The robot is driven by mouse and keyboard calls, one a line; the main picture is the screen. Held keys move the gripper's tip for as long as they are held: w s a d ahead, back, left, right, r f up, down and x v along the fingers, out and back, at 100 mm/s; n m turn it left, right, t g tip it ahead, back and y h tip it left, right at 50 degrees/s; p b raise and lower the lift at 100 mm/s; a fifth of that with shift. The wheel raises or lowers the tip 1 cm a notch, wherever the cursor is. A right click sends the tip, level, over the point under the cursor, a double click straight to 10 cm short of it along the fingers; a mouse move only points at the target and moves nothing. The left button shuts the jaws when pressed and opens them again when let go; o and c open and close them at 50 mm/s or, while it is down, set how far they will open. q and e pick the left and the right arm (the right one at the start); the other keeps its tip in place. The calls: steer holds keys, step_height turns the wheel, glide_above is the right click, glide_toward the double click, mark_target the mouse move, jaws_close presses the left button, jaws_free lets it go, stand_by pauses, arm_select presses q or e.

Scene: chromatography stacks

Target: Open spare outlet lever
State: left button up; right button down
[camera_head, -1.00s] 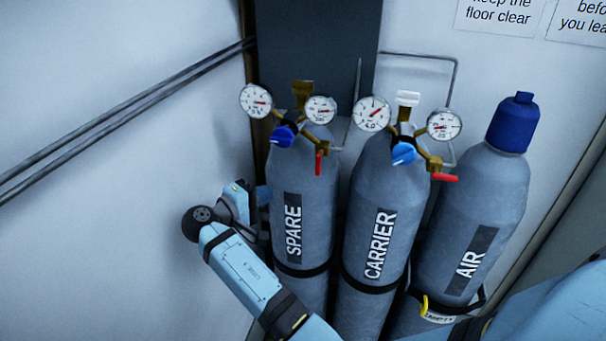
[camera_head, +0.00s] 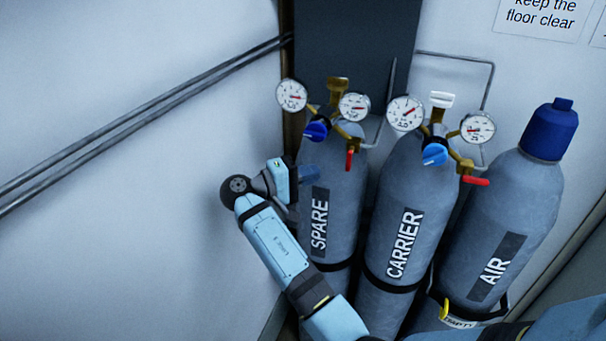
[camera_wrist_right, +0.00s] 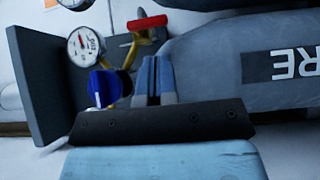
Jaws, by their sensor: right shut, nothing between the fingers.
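The SPARE cylinder (camera_head: 335,190) is grey and stands leftmost of three. Its brass regulator carries two round gauges and a dark blue knob (camera_head: 316,131), which also shows in the right wrist view (camera_wrist_right: 105,88). The red spare outlet lever (camera_head: 349,160) hangs straight down at the regulator's right side; it also shows in the right wrist view (camera_wrist_right: 147,22). My right gripper (camera_head: 309,172) is shut and empty, in front of the SPARE cylinder's upper left side, below the knob and left of the lever. Its blue fingers (camera_wrist_right: 154,78) show together in the right wrist view. My left gripper is out of view.
The CARRIER cylinder (camera_head: 405,195) stands just right, with a light blue knob and a red lever (camera_head: 475,181) pointing sideways. The blue-capped AIR cylinder (camera_head: 520,200) is farther right. Pipes (camera_head: 150,120) run along the left wall. Free room lies left of the SPARE cylinder.

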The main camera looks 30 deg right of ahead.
mark_target(349, 161)
steer(key=d, duration=0.5)
steer(key=shift+s+d, duration=0.25)
steer(key=shift+d, duration=0.15)
steer(key=shift+f, duration=0.1)
